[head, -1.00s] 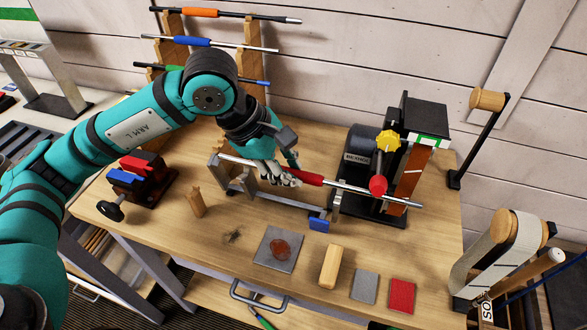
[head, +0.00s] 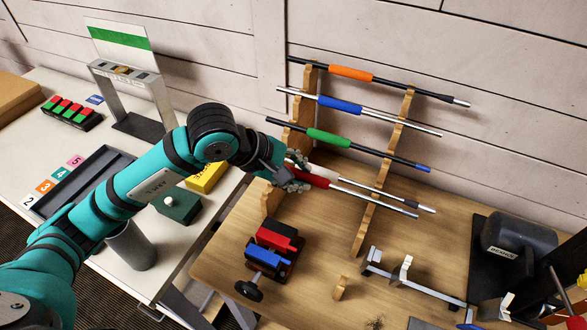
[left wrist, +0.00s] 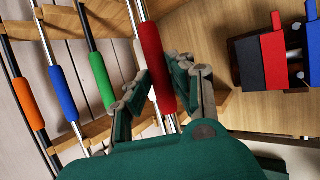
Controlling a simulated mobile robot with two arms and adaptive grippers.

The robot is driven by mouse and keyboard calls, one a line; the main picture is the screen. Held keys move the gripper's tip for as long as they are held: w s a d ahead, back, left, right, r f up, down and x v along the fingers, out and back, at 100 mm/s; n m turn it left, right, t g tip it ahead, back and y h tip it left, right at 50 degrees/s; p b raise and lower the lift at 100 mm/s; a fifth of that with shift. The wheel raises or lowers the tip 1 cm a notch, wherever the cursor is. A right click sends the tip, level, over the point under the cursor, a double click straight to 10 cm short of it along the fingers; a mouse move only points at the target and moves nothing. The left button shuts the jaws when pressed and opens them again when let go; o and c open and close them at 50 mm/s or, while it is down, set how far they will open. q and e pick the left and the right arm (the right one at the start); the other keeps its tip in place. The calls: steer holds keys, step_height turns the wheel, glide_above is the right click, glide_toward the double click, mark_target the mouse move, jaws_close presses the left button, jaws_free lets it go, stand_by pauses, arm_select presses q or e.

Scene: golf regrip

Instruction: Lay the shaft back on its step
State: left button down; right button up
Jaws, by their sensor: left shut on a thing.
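My left gripper (head: 292,178) is shut around the red-sleeved shaft (head: 320,179), gripping it at the red sleeve. In the left wrist view the red sleeve (left wrist: 152,55) runs between my fingers (left wrist: 165,92). The shaft lies across the front of the wooden stepped rack (head: 366,232), at its lower steps. Whether it touches a step or hangs just above it I cannot tell. A bare silver shaft (head: 385,193) runs close behind it. My right gripper is not in view.
Green-sleeved (head: 328,138), blue-sleeved (head: 340,106) and orange-sleeved (head: 350,73) shafts lie on the higher steps. A vise with red and blue jaws (head: 272,248) stands in front of the rack. A metal bracket stand (head: 420,284) is at the right.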

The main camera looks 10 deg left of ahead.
arm_select(q)
steer(key=shift+s+d+f, duration=0.1)
steer(key=shift+d+f, duration=0.15)
steer(key=shift+f, duration=0.15)
steer(key=shift+d+f+b, duration=0.1)
steer(key=shift+f+b, duration=0.2)
steer(key=shift+b, duration=0.1)
step_height(320, 180, down, 7)
steer(key=b, duration=0.6)
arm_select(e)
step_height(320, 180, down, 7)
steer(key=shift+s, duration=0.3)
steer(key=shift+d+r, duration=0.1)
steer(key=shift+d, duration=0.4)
arm_select(q)
steer(key=shift+f+b, duration=0.1)
steer(key=shift+b, duration=0.4)
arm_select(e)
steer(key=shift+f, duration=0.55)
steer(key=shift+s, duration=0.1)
arm_select(q)
steer(key=c, duration=1.1)
jaws_free()
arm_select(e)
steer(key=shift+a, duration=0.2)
